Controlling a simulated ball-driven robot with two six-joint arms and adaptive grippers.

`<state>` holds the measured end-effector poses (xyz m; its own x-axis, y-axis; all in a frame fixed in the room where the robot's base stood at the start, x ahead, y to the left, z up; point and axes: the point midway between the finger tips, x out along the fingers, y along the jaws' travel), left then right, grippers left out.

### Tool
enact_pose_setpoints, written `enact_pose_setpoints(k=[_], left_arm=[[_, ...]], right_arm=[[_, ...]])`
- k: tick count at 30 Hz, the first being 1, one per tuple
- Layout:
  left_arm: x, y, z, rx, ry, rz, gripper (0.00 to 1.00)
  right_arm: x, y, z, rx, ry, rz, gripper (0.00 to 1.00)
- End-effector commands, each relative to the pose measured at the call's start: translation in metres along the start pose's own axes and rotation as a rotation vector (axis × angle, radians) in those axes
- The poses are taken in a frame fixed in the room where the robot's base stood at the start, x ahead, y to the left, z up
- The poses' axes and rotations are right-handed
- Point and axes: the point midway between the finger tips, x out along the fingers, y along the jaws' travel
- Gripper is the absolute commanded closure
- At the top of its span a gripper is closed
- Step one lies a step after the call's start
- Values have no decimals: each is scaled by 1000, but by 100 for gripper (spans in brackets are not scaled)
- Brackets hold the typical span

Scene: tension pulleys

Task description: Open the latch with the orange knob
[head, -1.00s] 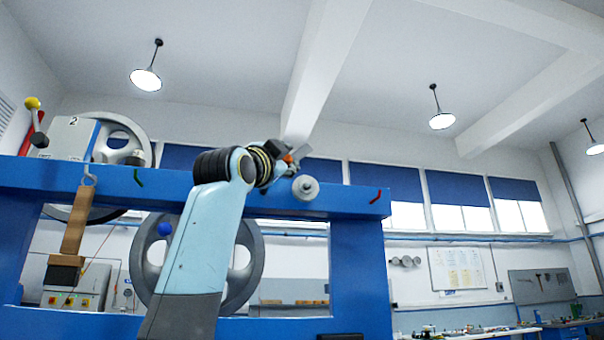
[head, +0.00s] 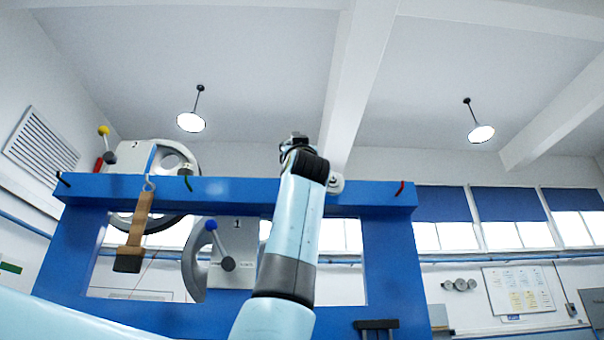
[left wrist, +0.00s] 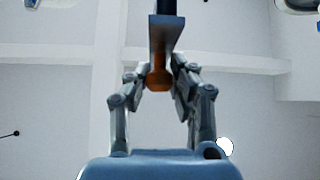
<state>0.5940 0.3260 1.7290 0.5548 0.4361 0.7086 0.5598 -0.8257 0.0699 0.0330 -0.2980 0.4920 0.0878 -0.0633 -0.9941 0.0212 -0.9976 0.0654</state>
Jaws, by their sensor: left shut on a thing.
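The orange knob (left wrist: 158,78) hangs from the lower end of a grey bar or bracket (left wrist: 166,35) in the left wrist view. My left gripper (left wrist: 160,76) has its fingers closed on either side of this knob. In the head view my left gripper (head: 298,142) is at the top of the raised arm, just above the blue frame's top beam (head: 250,192). The orange knob is hidden there behind my wrist. The latch's state cannot be made out. My right gripper is not in view.
A blue-knobbed lever (head: 212,226) sits by the plate marked 1, and a yellow-knobbed lever (head: 103,131) stands at the upper left. A pale round roller (head: 336,183) is right of my wrist.

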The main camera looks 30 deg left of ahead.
Motion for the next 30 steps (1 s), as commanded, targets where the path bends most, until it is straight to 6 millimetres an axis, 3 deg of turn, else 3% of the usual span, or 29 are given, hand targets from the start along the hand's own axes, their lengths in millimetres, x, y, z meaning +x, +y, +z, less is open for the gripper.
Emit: enact_pose_setpoints(k=[1, 7, 24, 25, 30], left_arm=[[-4, 0, 7, -14, -9, -14, 100], [-3, -3, 6, -64, -11, -62, 100], [-2, -4, 7, -87, -15, -82, 100], [-2, -4, 7, -87, -15, -82, 77], [-1, -4, 5, -86, -11, -82, 55]], right_arm=[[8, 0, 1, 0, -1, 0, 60], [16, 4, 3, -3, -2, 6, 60], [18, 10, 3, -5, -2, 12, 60], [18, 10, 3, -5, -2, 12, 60], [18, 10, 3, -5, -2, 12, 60]])
